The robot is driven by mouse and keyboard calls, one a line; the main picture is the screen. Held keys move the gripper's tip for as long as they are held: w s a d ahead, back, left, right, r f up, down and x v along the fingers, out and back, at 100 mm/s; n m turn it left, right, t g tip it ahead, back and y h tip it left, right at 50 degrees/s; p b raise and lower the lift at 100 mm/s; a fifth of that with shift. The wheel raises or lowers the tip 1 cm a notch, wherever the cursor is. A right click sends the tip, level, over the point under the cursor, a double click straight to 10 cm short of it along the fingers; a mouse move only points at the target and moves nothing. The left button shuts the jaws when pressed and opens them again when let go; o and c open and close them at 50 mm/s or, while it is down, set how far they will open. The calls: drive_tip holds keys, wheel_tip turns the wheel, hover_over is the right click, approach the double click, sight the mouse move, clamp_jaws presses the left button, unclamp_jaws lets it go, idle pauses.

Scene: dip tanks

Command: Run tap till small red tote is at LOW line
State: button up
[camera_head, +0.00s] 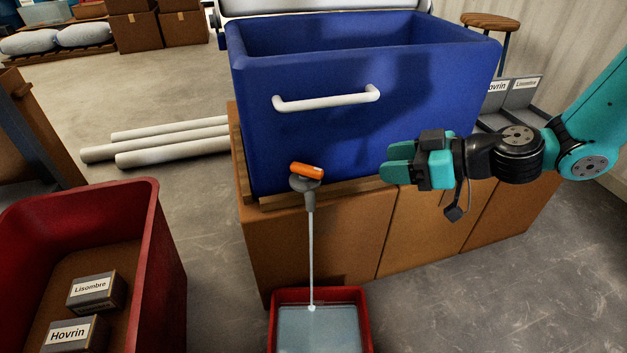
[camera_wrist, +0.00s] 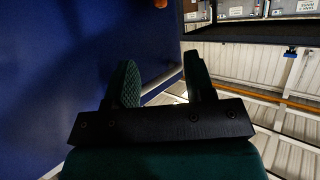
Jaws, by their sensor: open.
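The small red tote (camera_head: 273,330) stands on the floor below the tap and holds water; its lower part is cut off by the frame. A stream of water (camera_head: 311,255) runs from the tap (camera_head: 306,186) down into it. The tap's orange handle (camera_head: 307,170) lies roughly crosswise on the front of the blue tank (camera_head: 300,130). I cannot make out the LOW line. My gripper (camera_head: 390,168) is open and empty, to the right of the tap and in front of the tank. In the wrist view the gripper's fingers (camera_wrist: 158,85) are apart with nothing between them.
A large red tote (camera_head: 170,255) with boxes labelled Lisombre (camera_head: 92,291) and Hovrin (camera_head: 72,334) stands at left. White pipes (camera_head: 175,147) lie on the floor behind. A stool (camera_head: 490,21) stands at back right.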

sight(313, 166)
drive_tip(key=b+x, duration=0.3)
drive_tip(key=x, duration=1.3)
drive_tip(key=shift+a+f, duration=0.15)
drive_tip(key=shift+a, duration=0.2)
drive_tip(key=shift+c, duration=0.5)
drive_tip(key=c, duration=0.8)
drive_tip(key=shift+w+d+f+n+g+y+b, duration=0.15)
drive_tip(key=shift+w+n+g+y+b, duration=0.15)
drive_tip(key=shift+n+g+b, duration=0.4)
drive_tip(key=n+g, duration=0.2)
drive_tip(key=g, duration=0.1)
drive_tip(key=shift+w+n+y, duration=0.1)
drive_tip(key=shift+n+y, duration=0.2)
drive_tip(key=o, duration=0.9)
